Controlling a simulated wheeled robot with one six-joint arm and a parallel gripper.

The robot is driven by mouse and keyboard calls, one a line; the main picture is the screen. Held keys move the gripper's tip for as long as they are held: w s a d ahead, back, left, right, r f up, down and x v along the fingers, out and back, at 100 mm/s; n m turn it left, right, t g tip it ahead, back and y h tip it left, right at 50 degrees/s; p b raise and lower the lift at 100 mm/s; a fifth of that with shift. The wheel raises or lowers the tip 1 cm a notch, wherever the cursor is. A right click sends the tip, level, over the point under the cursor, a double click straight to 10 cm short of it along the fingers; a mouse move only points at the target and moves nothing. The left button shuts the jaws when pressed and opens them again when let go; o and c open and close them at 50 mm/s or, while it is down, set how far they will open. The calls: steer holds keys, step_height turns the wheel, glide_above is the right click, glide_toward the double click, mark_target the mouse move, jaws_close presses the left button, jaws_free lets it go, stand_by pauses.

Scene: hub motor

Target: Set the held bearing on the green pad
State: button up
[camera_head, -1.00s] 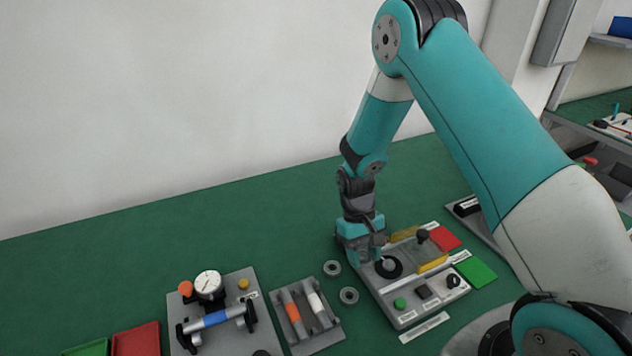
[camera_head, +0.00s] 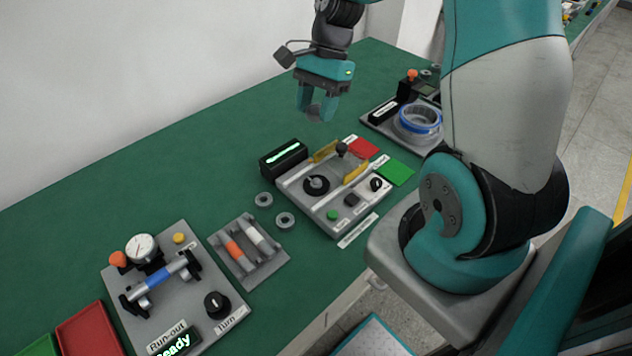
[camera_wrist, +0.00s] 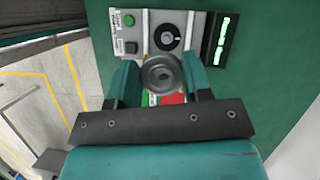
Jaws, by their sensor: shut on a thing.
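My gripper (camera_head: 318,108) hangs in the air above the back of the test station (camera_head: 300,188), shut on a grey ring bearing (camera_head: 314,112). In the wrist view the bearing (camera_wrist: 162,74) sits between the two teal fingers, its round face toward the camera. The green pad (camera_head: 397,173) lies flat and bare at the station's right side, beside a red pad (camera_head: 361,147). The gripper is left of and above both pads, apart from them. In the wrist view, slivers of green and red show just below the bearing, mostly hidden by the gripper.
The station carries a black round seat (camera_head: 316,185), yellow guards, a dark-knobbed lever (camera_head: 342,149) and a black display box (camera_head: 284,158). Two loose bearings (camera_head: 263,199) lie left of it. A roller rack (camera_head: 248,252) and a gauge fixture (camera_head: 170,280) stand further left.

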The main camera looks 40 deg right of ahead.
mark_target(314, 182)
step_height(314, 182, down, 20)
steer(key=shift+r+p, duration=0.15)
steer(key=shift+p, duration=1.05)
steer(key=shift+f, duration=0.25)
steer(key=o, duration=0.9)
steer(key=shift+o, duration=0.2)
steer(key=shift+r+b, duration=0.15)
steer(key=shift+b, duration=0.15)
